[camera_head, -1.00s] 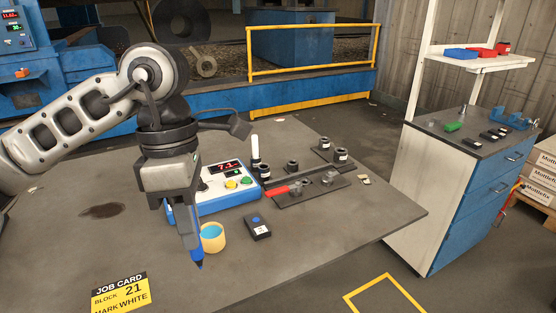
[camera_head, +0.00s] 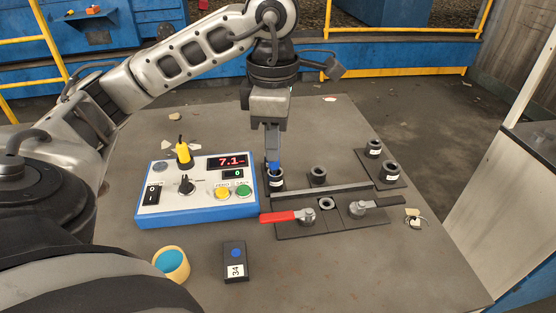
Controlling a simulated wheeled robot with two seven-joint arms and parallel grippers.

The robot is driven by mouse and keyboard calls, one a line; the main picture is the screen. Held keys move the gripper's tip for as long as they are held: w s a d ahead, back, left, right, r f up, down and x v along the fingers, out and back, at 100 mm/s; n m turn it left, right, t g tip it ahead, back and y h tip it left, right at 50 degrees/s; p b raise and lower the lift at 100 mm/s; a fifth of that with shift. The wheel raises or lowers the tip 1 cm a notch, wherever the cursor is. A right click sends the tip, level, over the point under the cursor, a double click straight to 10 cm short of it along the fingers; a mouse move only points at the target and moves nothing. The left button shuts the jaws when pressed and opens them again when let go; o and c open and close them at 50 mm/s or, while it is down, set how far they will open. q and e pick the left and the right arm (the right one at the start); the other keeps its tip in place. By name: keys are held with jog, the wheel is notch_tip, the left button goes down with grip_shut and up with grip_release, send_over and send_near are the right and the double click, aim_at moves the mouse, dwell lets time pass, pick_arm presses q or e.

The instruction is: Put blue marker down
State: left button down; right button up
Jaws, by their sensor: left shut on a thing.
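My left gripper (camera_head: 273,151) points straight down over the left end of the fixture on the table. It is shut on the blue marker (camera_head: 274,165). Only a short blue part shows below the fingers, at the mouth of a black labelled cup (camera_head: 276,182). I cannot tell how deep the marker is in the cup. A second black cup (camera_head: 318,175) stands to the right and looks empty. My right gripper is not in view.
A control box (camera_head: 208,189) with a yellow-topped part stands left of the cups. A red-handled clamp (camera_head: 287,216) lies in front of them. More cups (camera_head: 391,175) stand at right.

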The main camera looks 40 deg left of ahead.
pick_arm(q)
jog(key=w+a+f, duration=0.1)
jog(key=w+f, duration=0.1)
jog(key=f, duration=0.1)
jog(key=w+a+f, duration=0.1)
jog(key=a+f, duration=0.1)
jog(key=f, duration=0.1)
jog(key=w+a+f, duration=0.2)
jog(key=f, duration=0.1)
jog(key=shift+w+f+b, duration=0.25)
jog(key=shift+w+b, duration=0.1)
jog(key=shift+f, duration=0.45)
jog(key=c, duration=1.5)
grip_release()
jog(key=shift+o, duration=0.7)
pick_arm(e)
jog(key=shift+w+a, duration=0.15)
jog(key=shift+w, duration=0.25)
pick_arm(q)
jog(key=shift+r, duration=0.15)
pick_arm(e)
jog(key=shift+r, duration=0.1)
